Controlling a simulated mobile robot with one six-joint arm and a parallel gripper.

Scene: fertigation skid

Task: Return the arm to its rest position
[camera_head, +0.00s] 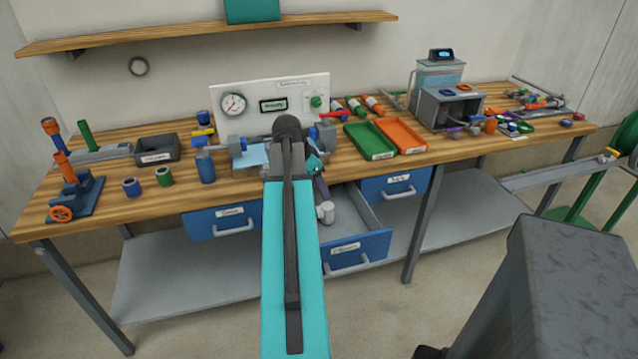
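My arm (295,250) reaches straight forward from the bottom of the picture, its teal link and dark joint ending above the front edge of the workbench (445,146). The end of the arm is near the middle of the bench, in front of the white gauge panel (270,92). My gripper is mostly hidden behind the arm's own joint; I cannot make out its fingers or whether it holds anything.
An open blue drawer (358,252) juts out just right of the arm, with a whitish cylindrical part (326,211) inside. Green (368,141) and orange (401,136) trays sit on the bench right of the arm. A wooden shelf (180,33) hangs above.

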